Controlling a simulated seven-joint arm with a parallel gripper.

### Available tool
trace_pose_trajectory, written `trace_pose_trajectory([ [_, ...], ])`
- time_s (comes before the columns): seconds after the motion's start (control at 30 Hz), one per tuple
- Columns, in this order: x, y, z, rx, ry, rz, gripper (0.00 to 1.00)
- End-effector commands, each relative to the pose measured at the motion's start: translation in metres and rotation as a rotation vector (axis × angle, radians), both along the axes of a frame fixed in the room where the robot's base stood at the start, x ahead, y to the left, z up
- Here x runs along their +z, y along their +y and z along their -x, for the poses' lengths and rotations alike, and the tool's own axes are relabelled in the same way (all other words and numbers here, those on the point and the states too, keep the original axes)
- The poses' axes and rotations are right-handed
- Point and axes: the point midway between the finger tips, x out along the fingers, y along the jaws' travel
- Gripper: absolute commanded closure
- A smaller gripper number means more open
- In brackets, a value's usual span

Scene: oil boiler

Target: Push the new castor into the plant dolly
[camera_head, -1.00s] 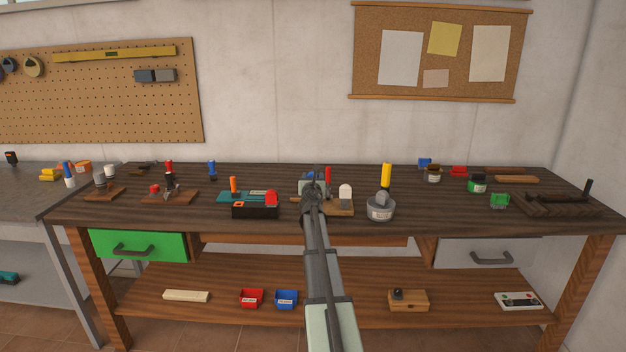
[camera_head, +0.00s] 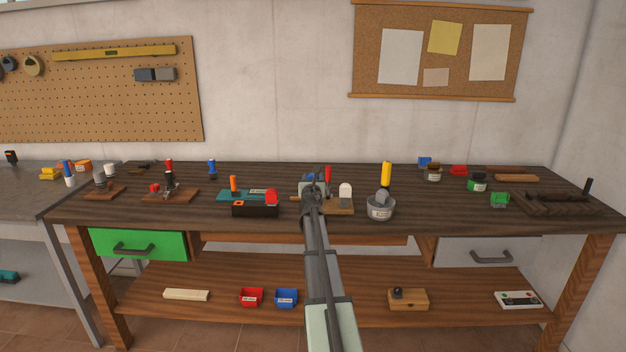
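My gripper (camera_head: 313,190) is over the middle of the dark workbench, seen from behind along my arm. Its fingers are hidden, so I cannot tell whether it is open or holds anything. A small wooden board (camera_head: 341,210) lies just right of and partly behind it, with a white round-topped piece (camera_head: 345,191) upright on it. A red upright piece (camera_head: 328,176) and a blue bit (camera_head: 310,177) show close beside the gripper. I cannot tell for certain which of these is the plant dolly or the new castor; both are too small or hidden by my arm.
A grey tub (camera_head: 380,209) stands right of the board, with a yellow cylinder (camera_head: 386,174) behind. A black box (camera_head: 256,210) with a red piece is at left. Wooden boards with parts (camera_head: 183,196) lie farther left; a dark wooden frame (camera_head: 560,205) is at far right.

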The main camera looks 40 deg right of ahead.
Motion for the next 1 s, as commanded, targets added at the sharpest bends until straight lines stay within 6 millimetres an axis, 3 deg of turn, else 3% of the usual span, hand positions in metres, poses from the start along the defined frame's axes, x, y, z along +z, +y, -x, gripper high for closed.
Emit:
trace_pose_trajectory([
  [1.0, -0.025, 0.000, 0.000, 0.000, 0.001, 0.001, 0.79],
])
